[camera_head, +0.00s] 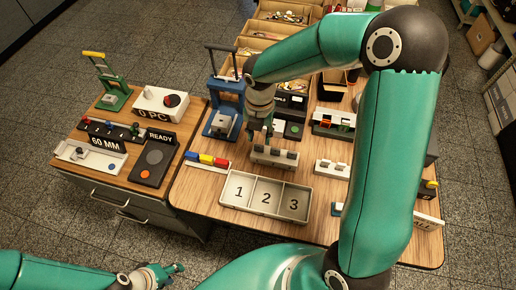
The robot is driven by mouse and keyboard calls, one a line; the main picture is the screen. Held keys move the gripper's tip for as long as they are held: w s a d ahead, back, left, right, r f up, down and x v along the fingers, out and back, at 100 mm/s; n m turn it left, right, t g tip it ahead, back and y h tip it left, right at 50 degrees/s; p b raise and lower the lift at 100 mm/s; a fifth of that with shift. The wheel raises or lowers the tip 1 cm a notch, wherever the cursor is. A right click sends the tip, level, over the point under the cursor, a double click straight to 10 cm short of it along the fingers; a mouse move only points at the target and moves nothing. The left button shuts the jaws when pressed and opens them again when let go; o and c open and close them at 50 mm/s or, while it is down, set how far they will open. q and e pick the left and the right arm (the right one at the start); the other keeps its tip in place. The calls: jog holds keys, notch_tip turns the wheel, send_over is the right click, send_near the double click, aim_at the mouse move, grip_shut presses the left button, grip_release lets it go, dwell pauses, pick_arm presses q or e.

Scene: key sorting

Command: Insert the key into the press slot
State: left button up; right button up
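A blue press (226,106) with a dark top handle stands at the back left of the main table. A smaller green press (115,95) with a yellow handle stands on the left side table. I cannot make out the slot in either press. My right gripper (268,132) points down just right of the blue press, above a grey block with several raised parts (275,157). Its fingertips are too small to read, and I cannot make out a key in it. My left gripper (178,269) is low at the bottom left, off the tables, its finger state unclear.
A tray with compartments 1, 2 and 3 (265,213) lies at the table's front. Red, yellow and blue blocks (207,160) sit to its left. A white slotted block (333,168) stands to the right. Wooden bins (262,30) are at the back. My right arm hides the table's right side.

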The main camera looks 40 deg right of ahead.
aim_at(259, 151)
jog(key=shift+w+f, duration=0.15)
jog(key=shift+f, duration=2.6)
jog(key=c, duration=0.5)
